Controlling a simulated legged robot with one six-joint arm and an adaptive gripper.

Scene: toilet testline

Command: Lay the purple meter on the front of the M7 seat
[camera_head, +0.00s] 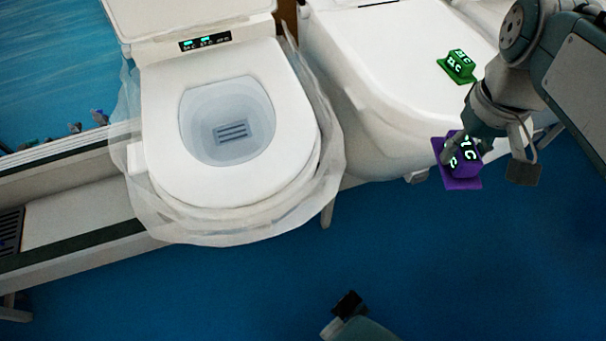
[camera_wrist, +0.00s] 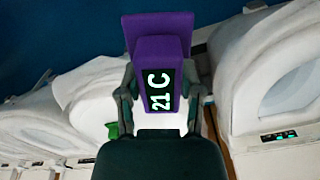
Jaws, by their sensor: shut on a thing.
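The purple meter (camera_head: 463,171) is a block on a flat plate, held in my gripper (camera_head: 462,150) in front of the right-hand toilet. In the wrist view the purple meter (camera_wrist: 150,48) shows the label "21 C" between the two fingers of my gripper (camera_wrist: 161,95). An open toilet with a white seat (camera_head: 164,165) stands left of the gripper, with a clear plastic cover around it. Its seat is bare. No M7 mark is readable, so I cannot tell which seat is M7.
A green meter (camera_head: 458,66) sits on the closed white lid (camera_head: 395,75) of the right-hand toilet. The open toilet has a dark display panel (camera_head: 205,41) behind its seat. A rail (camera_head: 85,235) runs at left.

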